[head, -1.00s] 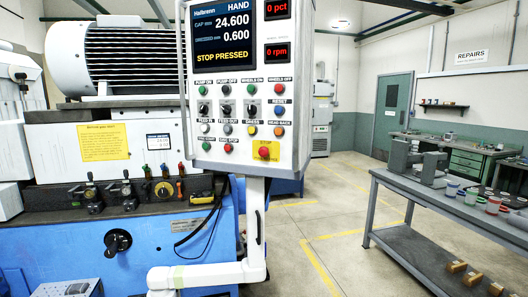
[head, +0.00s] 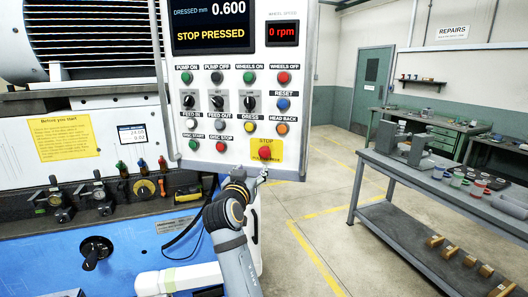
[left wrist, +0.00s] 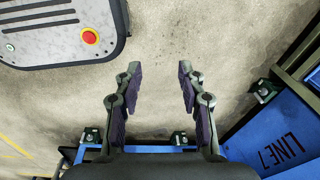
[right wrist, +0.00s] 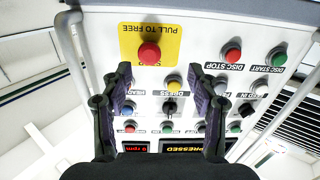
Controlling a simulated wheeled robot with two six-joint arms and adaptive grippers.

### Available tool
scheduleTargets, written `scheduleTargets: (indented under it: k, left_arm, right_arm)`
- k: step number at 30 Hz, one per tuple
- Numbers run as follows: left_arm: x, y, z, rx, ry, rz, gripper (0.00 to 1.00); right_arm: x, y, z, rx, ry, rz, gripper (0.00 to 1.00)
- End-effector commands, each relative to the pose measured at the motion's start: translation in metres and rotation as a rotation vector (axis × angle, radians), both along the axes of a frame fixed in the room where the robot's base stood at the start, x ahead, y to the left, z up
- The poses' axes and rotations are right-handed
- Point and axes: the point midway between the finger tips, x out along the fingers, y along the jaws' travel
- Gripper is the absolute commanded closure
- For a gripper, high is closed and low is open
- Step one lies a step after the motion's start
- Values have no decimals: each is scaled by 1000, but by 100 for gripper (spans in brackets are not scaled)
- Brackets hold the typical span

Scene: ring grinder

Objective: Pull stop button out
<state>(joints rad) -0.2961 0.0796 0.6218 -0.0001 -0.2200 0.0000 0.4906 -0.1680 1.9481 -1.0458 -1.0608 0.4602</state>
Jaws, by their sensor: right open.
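The red stop button (head: 264,152) sits on a yellow plate at the lower right of the white control panel (head: 242,157); the screen reads STOP PRESSED. In the right wrist view the panel appears upside down, and the red stop button (right wrist: 149,53) is on its yellow PULL TO FREE plate. My right gripper (right wrist: 160,75) is open and empty, with the button showing beyond and between its spread fingertips. In the head view my right gripper (head: 262,176) is just below the button, partly hidden by its wrist. My left gripper (left wrist: 159,76) is open and empty above the floor.
Other push buttons and knobs, including the red DISC STOP (right wrist: 233,55), are close to the stop button. A handle bar (right wrist: 80,50) runs along the panel's edge. A grey bench (head: 400,175) with parts stands at the right, with open floor between.

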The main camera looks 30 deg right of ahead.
Motion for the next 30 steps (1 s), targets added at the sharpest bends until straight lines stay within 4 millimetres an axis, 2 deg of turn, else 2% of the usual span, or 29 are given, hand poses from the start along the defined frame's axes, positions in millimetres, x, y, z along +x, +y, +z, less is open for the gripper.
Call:
scheduleTargets:
  k: [1, 3, 8, 13, 21, 30]
  left_arm:
    - [0, 0, 2, 0, 0, 0, 60]
    - [0, 0, 2, 0, 0, 0, 60]
    - [-5, 0, 5, 0, 7, 1, 60]
    - [-11, 0, 21, 0, 16, 0, 60]
    - [-7, 0, 45, 0, 10, 0, 60]
    - [-3, 0, 49, 0, 4, 0, 60]
  right_arm:
    - [-7, -3, 13, 9, -24, -17, 40]
    - [-11, -5, 19, 14, -41, -29, 40]
    - [-8, -8, 21, 9, -41, -31, 40]
    - [12, -30, 25, 4, -36, -32, 40]
    - [49, -69, 23, 9, -37, -30, 40]
    - [62, -81, 18, 12, -39, -27, 40]
